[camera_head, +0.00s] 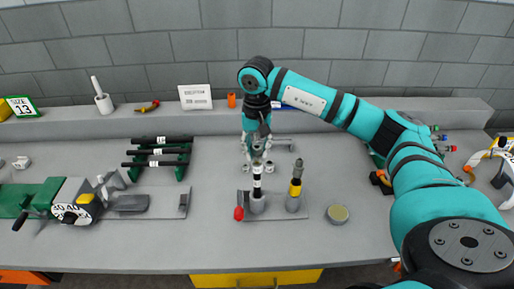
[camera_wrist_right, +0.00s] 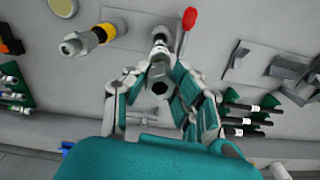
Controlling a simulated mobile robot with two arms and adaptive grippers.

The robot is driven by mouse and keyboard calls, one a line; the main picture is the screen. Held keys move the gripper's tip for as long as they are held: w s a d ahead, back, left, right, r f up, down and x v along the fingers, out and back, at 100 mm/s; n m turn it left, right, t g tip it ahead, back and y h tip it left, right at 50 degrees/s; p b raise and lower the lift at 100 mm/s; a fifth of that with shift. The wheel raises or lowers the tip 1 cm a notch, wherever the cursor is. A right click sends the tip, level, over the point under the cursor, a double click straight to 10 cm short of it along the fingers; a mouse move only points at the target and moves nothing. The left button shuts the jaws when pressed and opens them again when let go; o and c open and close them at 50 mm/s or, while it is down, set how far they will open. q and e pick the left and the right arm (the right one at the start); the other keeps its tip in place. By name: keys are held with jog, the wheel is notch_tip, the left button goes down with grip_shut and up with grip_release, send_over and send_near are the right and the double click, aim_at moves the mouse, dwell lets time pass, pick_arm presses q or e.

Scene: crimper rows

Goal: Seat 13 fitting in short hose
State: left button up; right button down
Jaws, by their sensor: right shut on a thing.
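My right gripper (camera_head: 257,158) is shut on a grey fitting with a hexagonal end (camera_wrist_right: 158,84), seen between the fingers in the wrist view. Directly below it, a black-and-white banded hose (camera_head: 257,182) stands upright in a grey holder (camera_head: 257,204). The hose shows just past the fitting in the wrist view (camera_wrist_right: 160,50). The fingers hide the fitting's lower end, so I cannot tell whether it touches the hose. A second upright piece with a yellow band (camera_head: 295,189) stands in the right holder. My left gripper is not in view.
A red knob (camera_head: 238,213) sits left of the holders. Black hoses (camera_head: 160,152) lie on green racks at left. A dialled crimper (camera_head: 72,212) stands at far left. A round tin (camera_head: 338,213) is at right. The front of the bench is clear.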

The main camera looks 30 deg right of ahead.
aim_at(257, 147)
jog(key=shift+f+b, duration=0.8)
jog(key=shift+f, duration=0.2)
jog(key=c, duration=1)
grip_release()
jog(key=shift+r, duration=0.1)
notch_tip(257, 147, up, 12)
jog(key=shift+f, duration=0.1)
